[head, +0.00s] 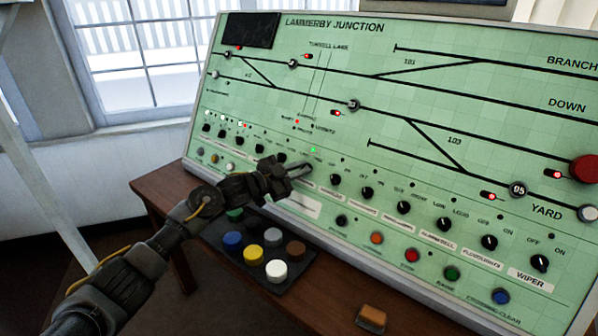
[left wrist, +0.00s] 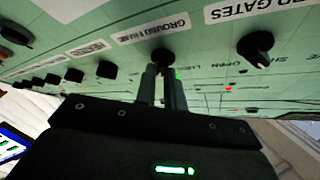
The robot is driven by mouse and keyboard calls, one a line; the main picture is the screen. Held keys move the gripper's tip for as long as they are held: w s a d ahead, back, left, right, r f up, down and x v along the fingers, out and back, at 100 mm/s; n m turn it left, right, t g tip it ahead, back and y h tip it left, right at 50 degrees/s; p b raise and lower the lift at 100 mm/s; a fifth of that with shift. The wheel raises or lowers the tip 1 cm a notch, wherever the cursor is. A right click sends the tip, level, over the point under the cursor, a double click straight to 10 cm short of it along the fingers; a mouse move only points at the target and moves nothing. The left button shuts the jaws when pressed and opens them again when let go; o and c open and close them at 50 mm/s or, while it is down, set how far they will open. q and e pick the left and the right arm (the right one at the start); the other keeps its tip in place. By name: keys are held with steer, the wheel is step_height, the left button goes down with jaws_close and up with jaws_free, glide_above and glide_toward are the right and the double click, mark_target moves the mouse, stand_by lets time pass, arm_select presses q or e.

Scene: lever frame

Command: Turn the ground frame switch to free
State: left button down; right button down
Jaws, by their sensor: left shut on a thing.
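The ground frame switch (left wrist: 162,56) is a black rotary knob under the label reading GROUND FRAME (left wrist: 150,34) in the left wrist view. My left gripper (left wrist: 164,72) has its two fingers closed on this knob. In the head view my left gripper (head: 300,170) reaches in from the left and touches the lower middle of the green panel (head: 290,85). It hides the knob there. Which way the knob points cannot be told. A green lamp (head: 313,150) is lit just above the gripper. My right gripper is not in view.
A row of black knobs continues to the right, up to the wiper knob (head: 540,263). The gates knob (left wrist: 256,46) sits close beside my fingers. A dark block with coloured buttons (head: 265,250) stands on the wooden desk (head: 160,192) below my left arm.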

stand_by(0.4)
arm_select(q)
steer(key=c, duration=1.5)
jaws_free()
steer(key=shift+a, duration=0.1)
